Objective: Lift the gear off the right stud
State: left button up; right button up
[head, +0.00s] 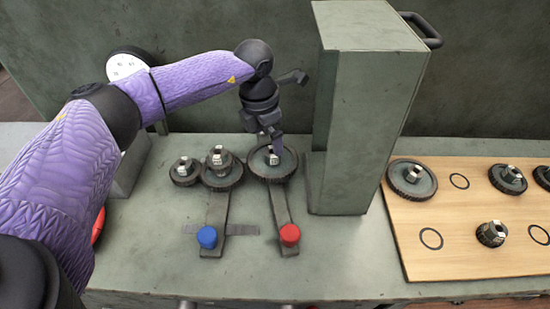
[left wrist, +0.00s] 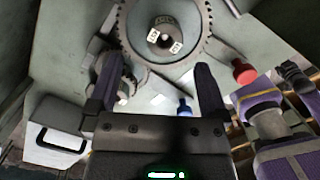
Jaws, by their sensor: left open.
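The gear on the right stud (head: 284,175) is a large dark toothed wheel with a metal hub. It is the rightmost of the gears on the grey bench. In the left wrist view the large gear (left wrist: 135,45) is ahead of my fingers, with its hub near the top. My left gripper (head: 273,140) points down at this gear from above, close to its hub. In the left wrist view its two fingers (left wrist: 156,82) are spread with nothing between them. Whether a finger touches the hub is hidden. My right gripper does not show.
Two smaller gears, left (head: 182,177) and middle (head: 230,181), sit beside it. Levers with a blue knob (head: 207,237) and a red knob (head: 290,234) lie in front. A tall grey block (head: 362,130) stands close on the right. Beyond is a wooden board (head: 440,265) with several gears.

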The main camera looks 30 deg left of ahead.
aim_at(272, 151)
pick_arm(q)
jog(key=f, duration=0.1)
jog(key=f+b, duration=0.1)
jog(key=f, duration=0.1)
jog(key=d+f, duration=0.1)
jog(key=shift+w+f, duration=0.25)
jog(key=shift+f, duration=0.15)
jog(key=shift+r, duration=0.1)
grip_shut()
dwell(0.8)
